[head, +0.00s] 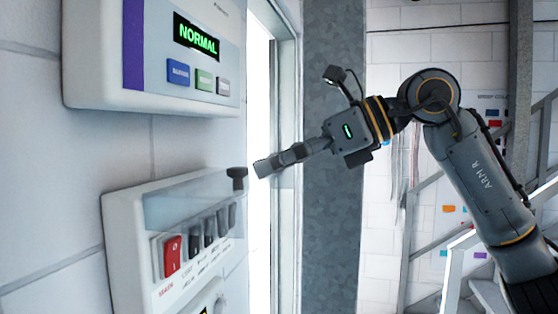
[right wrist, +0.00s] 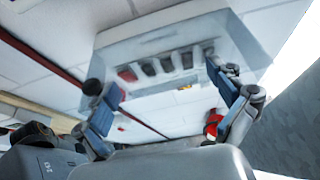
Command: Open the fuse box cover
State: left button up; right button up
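The fuse box (head: 122,232) is a white panel on the wall at the lower left of the head view, with a red switch (head: 173,256) and several dark switches. I cannot tell how far the cover is swung. My left gripper is not in view.
A white display box (head: 90,55) reading NORMAL, with blue, green and grey buttons, hangs above the fuse box. A bright doorway frame (head: 285,130) and grey column stand behind my gripper. A stair railing (head: 408,250) is at the right.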

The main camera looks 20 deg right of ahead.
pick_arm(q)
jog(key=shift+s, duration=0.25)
pick_arm(e)
jog(key=v, duration=1.2)
dwell(0.3)
